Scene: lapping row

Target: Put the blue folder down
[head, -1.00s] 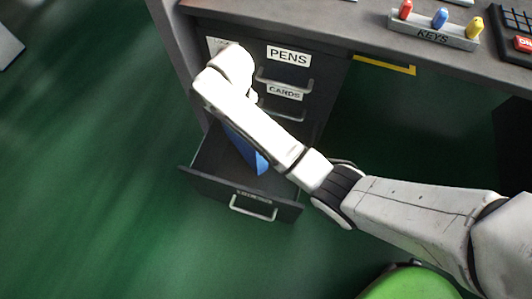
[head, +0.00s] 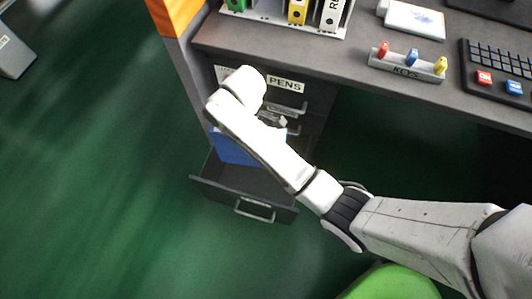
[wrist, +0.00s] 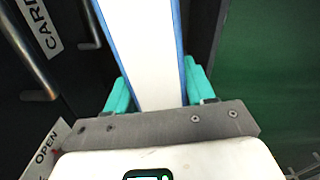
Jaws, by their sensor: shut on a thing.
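The blue folder shows in the head view (head: 230,149) as a blue patch over the back left of the open bottom drawer (head: 273,213). My arm hides part of it, and I cannot tell whether it touches the drawer. In the wrist view the folder (wrist: 145,50) is seen edge-on, white between two blue covers. My gripper (wrist: 155,75) is shut on it, with a teal finger on each side. In the head view the gripper is mostly hidden behind my own arm.
Above the open drawer are shut drawers, one labelled PENS (head: 285,85). The desk (head: 350,55) overhangs at the top, with a KEYS rack (head: 405,66), binders and a keyboard (head: 497,65). A green rounded thing (head: 390,283) is at the bottom.

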